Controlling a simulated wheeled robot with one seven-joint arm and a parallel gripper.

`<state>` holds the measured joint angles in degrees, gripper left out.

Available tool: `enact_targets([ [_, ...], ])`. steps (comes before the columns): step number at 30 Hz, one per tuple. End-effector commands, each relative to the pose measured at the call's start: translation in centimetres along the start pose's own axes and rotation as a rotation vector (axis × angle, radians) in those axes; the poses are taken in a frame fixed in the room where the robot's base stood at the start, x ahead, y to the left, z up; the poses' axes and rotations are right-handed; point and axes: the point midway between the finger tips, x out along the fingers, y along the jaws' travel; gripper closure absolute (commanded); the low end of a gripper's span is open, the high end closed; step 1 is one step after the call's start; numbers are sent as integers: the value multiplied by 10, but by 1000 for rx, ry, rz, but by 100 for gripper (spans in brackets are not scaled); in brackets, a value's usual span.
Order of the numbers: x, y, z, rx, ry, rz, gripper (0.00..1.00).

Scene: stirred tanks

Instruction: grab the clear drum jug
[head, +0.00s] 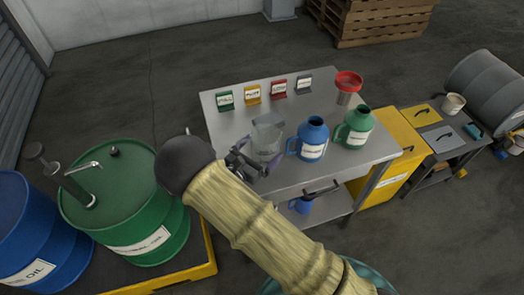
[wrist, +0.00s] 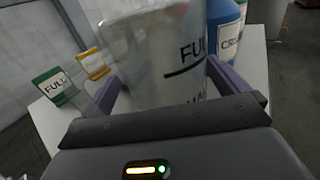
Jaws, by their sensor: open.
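The clear drum jug (head: 268,135) stands upright on the grey metal table, left of the blue jug. My gripper (head: 251,160) is at its near left side, low by the table top. In the wrist view the jug (wrist: 155,50) fills the middle, with a black line and partly visible lettering on its wall. The purple fingers of my gripper (wrist: 168,85) are open, one on each side of the jug. I cannot tell whether either finger touches it. The jug's base is hidden behind the gripper body.
A blue jug (head: 313,140) stands close on the right, with a green jug (head: 356,130) and a red funnel (head: 348,80) beyond. Small coloured signs (head: 252,95) line the table's (head: 225,130) back. A green drum (head: 120,200) stands left of my arm. The table's left part is clear.

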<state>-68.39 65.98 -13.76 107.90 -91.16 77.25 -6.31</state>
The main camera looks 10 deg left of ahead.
Motion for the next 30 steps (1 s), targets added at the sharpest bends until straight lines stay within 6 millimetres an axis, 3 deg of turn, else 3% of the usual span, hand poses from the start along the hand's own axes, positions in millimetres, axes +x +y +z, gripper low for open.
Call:
enact_targets([
  [10,-1,1,0,0,0,2,0],
  [17,0,0,0,0,0,0,45],
  [30,0,0,10,2,0,0,46],
])
